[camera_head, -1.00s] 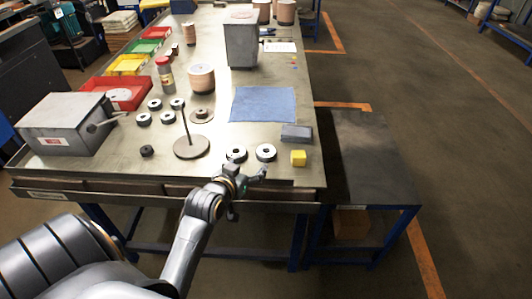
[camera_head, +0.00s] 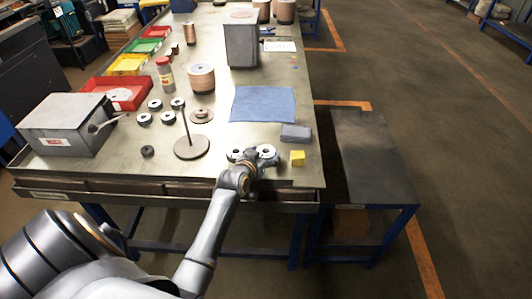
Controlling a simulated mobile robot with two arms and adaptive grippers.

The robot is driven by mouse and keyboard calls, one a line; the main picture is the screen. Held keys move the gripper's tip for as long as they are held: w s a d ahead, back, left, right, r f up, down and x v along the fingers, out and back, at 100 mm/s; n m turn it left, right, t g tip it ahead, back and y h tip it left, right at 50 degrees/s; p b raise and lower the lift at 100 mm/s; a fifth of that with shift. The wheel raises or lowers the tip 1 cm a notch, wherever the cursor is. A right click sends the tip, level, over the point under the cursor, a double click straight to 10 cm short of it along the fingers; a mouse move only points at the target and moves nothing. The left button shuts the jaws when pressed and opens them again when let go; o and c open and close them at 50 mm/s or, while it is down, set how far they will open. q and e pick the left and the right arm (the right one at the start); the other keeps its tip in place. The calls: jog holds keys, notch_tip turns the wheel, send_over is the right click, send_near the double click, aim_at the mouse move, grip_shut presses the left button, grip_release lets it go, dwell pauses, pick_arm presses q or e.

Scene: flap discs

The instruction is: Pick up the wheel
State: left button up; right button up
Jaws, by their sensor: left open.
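Two wheels, round flap discs with pale faces and dark rims, lie near the front edge of the metal workbench (camera_head: 225,180). My left gripper (camera_head: 252,155) is low over the bench between them, open. It partly covers the left wheel (camera_head: 233,154) and overlaps the near edge of the right wheel (camera_head: 267,150). I cannot tell whether a finger touches either one. Several more wheels (camera_head: 144,119) lie further back on the left. My right gripper is out of view.
A spindle on a round base (camera_head: 191,148) stands left of the gripper. A yellow block (camera_head: 297,158), a grey block (camera_head: 296,132) and a blue cloth (camera_head: 263,104) lie to the right and behind. A grey box (camera_head: 66,124) and coloured bins (camera_head: 122,92) line the left side.

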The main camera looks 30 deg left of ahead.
pick_arm(q)
jog(key=c, duration=0.9)
jog(key=shift+r, duration=0.1)
jog(key=shift+c, duration=0.2)
